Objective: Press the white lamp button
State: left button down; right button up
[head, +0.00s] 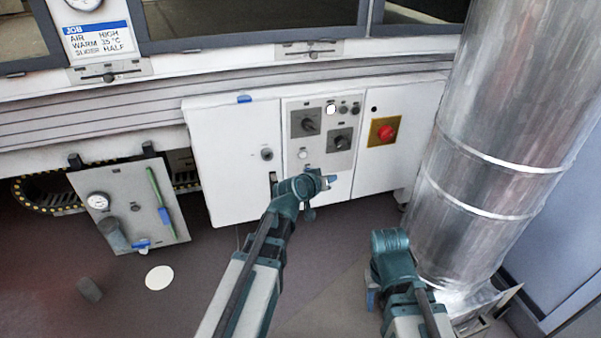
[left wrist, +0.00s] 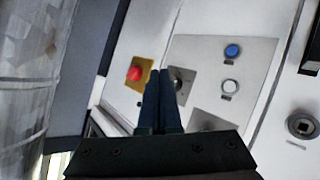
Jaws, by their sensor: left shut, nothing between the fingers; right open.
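The white button (head: 303,155) sits low on the grey control panel in the head view, left of centre. In the left wrist view the white button (left wrist: 230,86) is round with a dark label, beside a blue button (left wrist: 232,51). My left gripper (head: 328,181) is in front of the cabinet, below and right of the white button, and hides part of the panel. In the left wrist view its fingers (left wrist: 160,76) are shut and empty, with the white button off to their right. My right gripper (head: 373,298) is low and right, open; its fingers are hard to make out.
A red mushroom button (head: 384,132) on a yellow plate is right of the panel. Two dark knobs (head: 341,139) and a bright white round lamp (head: 331,109) are above. A large metal duct (head: 500,130) stands at right. Floor at left is mostly free.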

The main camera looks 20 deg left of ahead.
aim_at(303, 155)
pick_arm(q)
jog(key=w+a+f+n+t+y+b, duration=0.1)
jog(key=w+a+f+n+t+b, duration=0.1)
jog(key=a, duration=0.4)
jog(key=shift+w+f+y+b, duration=0.3)
jog(key=shift+f+b, duration=0.2)
jog(key=shift+b, duration=0.75)
pick_arm(e)
notch_tip(303, 155, down, 6)
jog(key=shift+f, duration=0.15)
pick_arm(q)
jog(key=shift+a, duration=0.1)
pick_arm(e)
jog(key=shift+a, duration=0.1)
pick_arm(q)
jog(key=shift+w+a, duration=0.8)
jog(key=shift+w, duration=0.4)
jog(key=shift+w+a, duration=0.8)
jog(key=shift+w, duration=0.4)
jog(key=shift+w+a, duration=0.8)
jog(key=shift+w, duration=0.4)
jog(key=shift+w+a, duration=0.2)
jog(key=shift+w, duration=0.15)
